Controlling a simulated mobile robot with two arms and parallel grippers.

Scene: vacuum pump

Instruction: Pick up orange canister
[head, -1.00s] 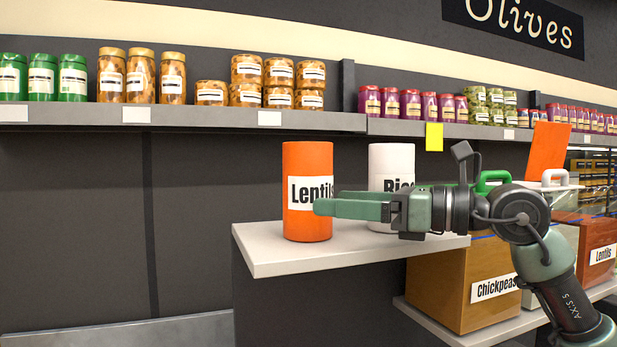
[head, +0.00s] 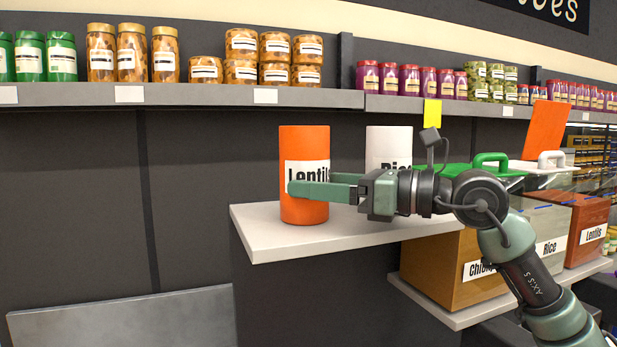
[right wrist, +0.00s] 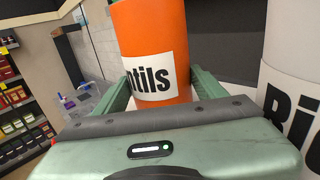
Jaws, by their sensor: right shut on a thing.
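The orange canister (head: 304,143), labelled "Lentils", stands upright on a light grey shelf (head: 262,238). My right gripper (head: 300,188) reaches in from the right and is shut on the canister at its lower half, with one finger across the front of the label. In the right wrist view the orange canister (right wrist: 152,30) sits between the two green fingers. The far finger is mostly hidden behind the canister in the head view. The canister's base appears to be at the shelf surface; I cannot tell any gap. My left gripper is not in view.
A white canister (head: 388,143) labelled "Rice" stands just right of the orange one, behind my right gripper; it also shows in the right wrist view (right wrist: 293,60). Bins, including a Chickpeas bin (head: 450,265), stand lower right. A long shelf (head: 200,96) of jars runs above. Space left of the canister is clear.

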